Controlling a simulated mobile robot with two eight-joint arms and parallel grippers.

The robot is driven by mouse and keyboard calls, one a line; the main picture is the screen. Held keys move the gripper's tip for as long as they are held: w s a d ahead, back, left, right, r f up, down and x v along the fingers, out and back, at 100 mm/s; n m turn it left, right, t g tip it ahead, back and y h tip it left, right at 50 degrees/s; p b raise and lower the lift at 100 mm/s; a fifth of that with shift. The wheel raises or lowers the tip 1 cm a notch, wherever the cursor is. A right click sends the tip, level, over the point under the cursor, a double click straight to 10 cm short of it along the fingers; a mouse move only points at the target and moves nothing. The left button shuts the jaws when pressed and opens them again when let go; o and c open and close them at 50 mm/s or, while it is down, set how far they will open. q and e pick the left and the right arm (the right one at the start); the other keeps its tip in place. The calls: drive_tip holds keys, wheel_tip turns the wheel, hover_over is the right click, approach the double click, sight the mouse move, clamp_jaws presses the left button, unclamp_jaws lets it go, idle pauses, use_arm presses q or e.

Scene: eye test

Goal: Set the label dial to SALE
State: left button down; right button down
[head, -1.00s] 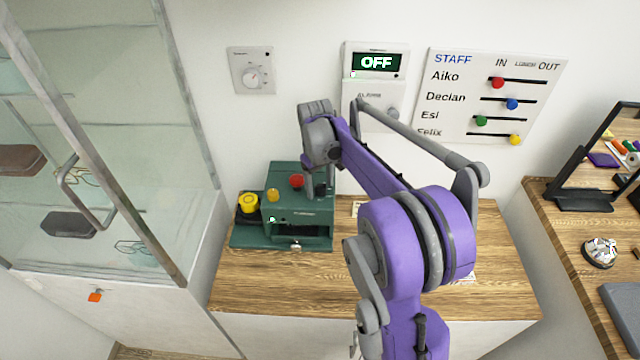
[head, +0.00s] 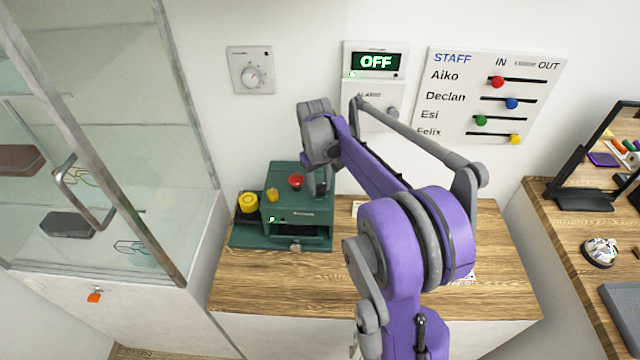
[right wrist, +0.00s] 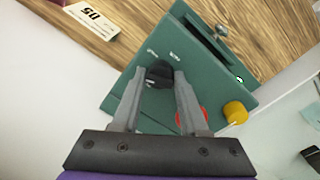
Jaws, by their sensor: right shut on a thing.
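The label dial (right wrist: 158,76) is a black knob on top of a dark green machine (right wrist: 140,97), with small white words beside it that are too small to read surely. In the right wrist view my right gripper (right wrist: 163,77) has its fingers on either side of the knob and is shut on it. In the head view the green machine (head: 283,226) stands on the wooden counter, and my right gripper (head: 319,188) reaches down to its top right, hiding most of the dial. My left gripper is not in view.
On the machine are a red button (head: 295,181) and a small yellow knob (head: 272,195); a yellow roll (head: 248,203) sits at its left. A glass cabinet (head: 120,150) stands left. A display reading OFF (head: 376,62) and a staff board (head: 490,95) hang behind.

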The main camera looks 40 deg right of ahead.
drive_tip(key=m, duration=1)
drive_tip(key=shift+m+g+b, duration=0.3)
drive_tip(key=shift+b, duration=0.1)
idle(0.3)
drive_tip(key=shift+c, duration=2.3)
unclamp_jaws()
